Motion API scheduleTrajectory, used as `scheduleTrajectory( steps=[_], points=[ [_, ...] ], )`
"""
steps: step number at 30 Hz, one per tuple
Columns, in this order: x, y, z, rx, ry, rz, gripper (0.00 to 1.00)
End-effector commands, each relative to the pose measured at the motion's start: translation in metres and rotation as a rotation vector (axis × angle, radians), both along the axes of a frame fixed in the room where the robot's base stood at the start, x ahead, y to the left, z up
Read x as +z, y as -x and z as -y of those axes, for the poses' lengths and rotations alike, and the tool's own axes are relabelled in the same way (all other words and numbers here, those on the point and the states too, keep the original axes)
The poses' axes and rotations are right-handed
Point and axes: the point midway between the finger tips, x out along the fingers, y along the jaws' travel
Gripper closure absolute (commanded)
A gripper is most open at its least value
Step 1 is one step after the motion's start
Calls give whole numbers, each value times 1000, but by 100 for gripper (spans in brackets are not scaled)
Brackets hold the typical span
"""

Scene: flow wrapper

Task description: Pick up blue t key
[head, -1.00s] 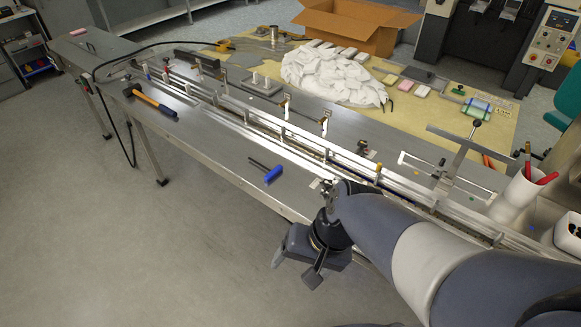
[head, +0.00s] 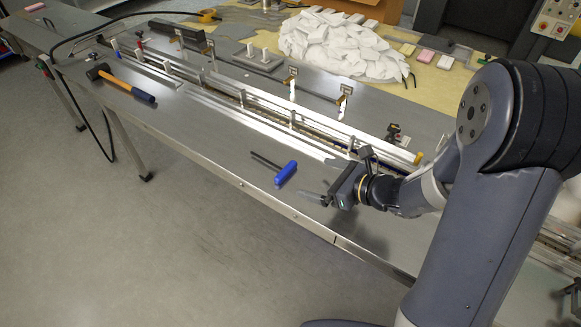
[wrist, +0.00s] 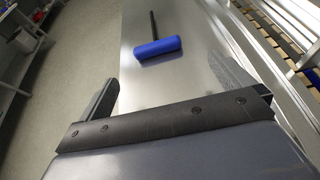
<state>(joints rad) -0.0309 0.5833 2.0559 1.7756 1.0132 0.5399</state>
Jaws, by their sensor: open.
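The blue T key (head: 286,173) lies on the steel table near its front edge. Its blue handle is toward the front and its thin black shaft points to the back left. In the wrist view the blue T key (wrist: 158,48) lies ahead, between the lines of the two fingers, with its shaft pointing away. My gripper (head: 318,190) is open and empty, just to the right of the key and apart from it. In the wrist view my gripper (wrist: 165,85) shows its two fingers spread wide.
A long metal guide rail (head: 270,112) runs along the table behind the key. A hammer (head: 122,84) with an orange and blue handle lies to the left. A pile of white packets (head: 335,45) is at the back. The steel around the key is clear.

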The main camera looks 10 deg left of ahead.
Motion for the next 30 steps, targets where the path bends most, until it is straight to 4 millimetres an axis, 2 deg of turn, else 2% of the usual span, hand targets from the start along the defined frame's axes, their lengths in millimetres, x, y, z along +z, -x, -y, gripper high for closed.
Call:
scheduleTrajectory(
  steps=[3, 13, 21, 30],
  points=[
    [-7, -6, -18, 7, 3, 0, 0],
    [-16, -17, -43, 6, 3, 2, 0],
    [-28, -29, -77, 6, 4, 2, 0],
    [-31, -32, -82, 4, 3, 3, 0]
  ],
)
